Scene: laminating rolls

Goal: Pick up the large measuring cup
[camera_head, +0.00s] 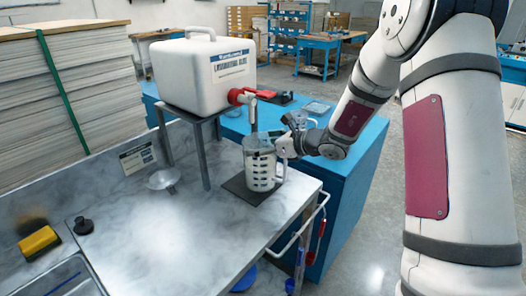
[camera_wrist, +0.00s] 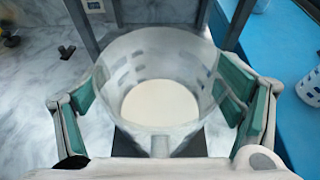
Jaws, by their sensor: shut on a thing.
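The large measuring cup (camera_head: 261,171) is clear with dark markings and stands upright under the red tap of the white container, over a dark mat (camera_head: 233,186). I cannot tell whether its base touches the mat. My gripper (camera_head: 280,147) comes in from the right at the cup's handle side. In the wrist view, the green finger pads of my gripper (camera_wrist: 163,92) are on both sides of the cup (camera_wrist: 160,60), shut on it. A pale round area shows inside at the bottom. Part of the cup's near side is hidden by the gripper.
The white container (camera_head: 203,72) with its red tap (camera_head: 240,96) stands on a metal stand just above and behind the cup. A funnel (camera_head: 164,178) and a yellow sponge (camera_head: 39,243) lie left. Another marked cup (camera_wrist: 311,86) stands on the blue bench (camera_wrist: 275,45).

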